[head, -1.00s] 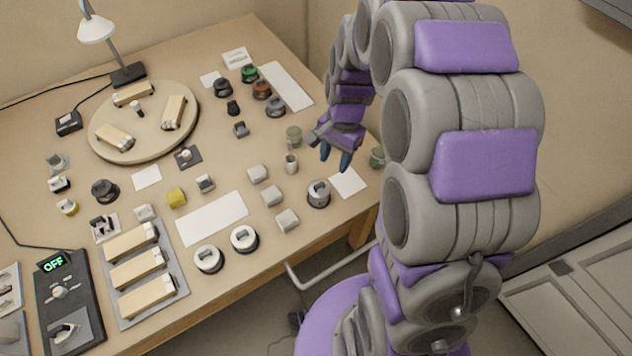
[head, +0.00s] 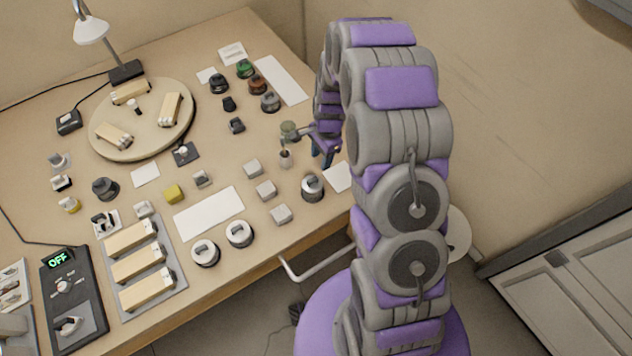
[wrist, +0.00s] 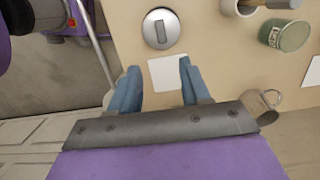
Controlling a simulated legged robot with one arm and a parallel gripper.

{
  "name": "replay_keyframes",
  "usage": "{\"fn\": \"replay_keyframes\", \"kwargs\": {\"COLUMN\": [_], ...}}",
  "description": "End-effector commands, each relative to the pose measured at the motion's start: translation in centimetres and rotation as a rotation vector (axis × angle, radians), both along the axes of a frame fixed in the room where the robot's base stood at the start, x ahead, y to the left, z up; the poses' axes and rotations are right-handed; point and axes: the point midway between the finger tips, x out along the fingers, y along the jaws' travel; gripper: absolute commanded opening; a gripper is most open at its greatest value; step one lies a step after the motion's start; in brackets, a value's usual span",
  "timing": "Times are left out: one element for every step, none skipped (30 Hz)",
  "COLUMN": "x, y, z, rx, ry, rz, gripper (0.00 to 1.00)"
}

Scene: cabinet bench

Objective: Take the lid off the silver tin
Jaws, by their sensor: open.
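The silver tin (head: 312,187) stands upright near the right front edge of the bench. Its round silver lid, with a raised bar across the top, is on it. In the wrist view the tin (wrist: 161,29) shows from above, just beyond my fingertips. My gripper (head: 323,156) is behind the tin in the head view, above the bench and apart from it. In the wrist view the blue fingers of my gripper (wrist: 159,67) are spread wide and empty, with a white card (wrist: 168,73) showing between and below them.
A green tin (head: 289,130) and a small cup (head: 285,160) holding a tool stand left of my gripper. Several pale blocks (head: 266,190) lie left of the silver tin. The bench's front edge and a metal rail (head: 322,271) are close by.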

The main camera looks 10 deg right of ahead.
Motion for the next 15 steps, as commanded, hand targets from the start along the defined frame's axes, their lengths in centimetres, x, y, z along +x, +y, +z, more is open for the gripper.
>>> {"fn": "replay_keyframes", "kwargs": {"x": [-0.2,-0.2,-0.3,-0.3,-0.3,-0.3,-0.3,-0.3,-0.3,-0.3,-0.3,-0.3,-0.3,-0.3,-0.3], "y": [0.4,0.6,0.9,1.1,1.3,1.4,1.4,1.4,1.3,1.2,1.1,1.0,0.9,0.9,0.8], "z": [-1.2,-1.8,-2.6,-3.2,-3.7,-4.4,-4.8,-5.1,-5.3,-5.5,-5.6,-5.7,-5.9,-6.1,-6.5], "rx": [-0.001,-0.002,-0.005,-0.006,-0.007,-0.008,-0.008,-0.008,-0.007,-0.006,-0.005,-0.002,-0.001,0.000,0.003], "ry": [0.003,0.004,0.005,0.005,0.006,0.004,0.003,0.003,0.002,0.002,0.001,0.001,0.001,0.001,0.001], "rz": [0.004,0.005,0.005,0.005,0.005,0.005,0.004,0.005,0.005,0.004,0.004,0.005,0.004,0.004,0.003], "gripper": [0.47,0.47,0.47,0.47,0.47,0.47,0.47,0.47,0.47,0.47,0.47,0.47,0.47,0.47,0.47]}}
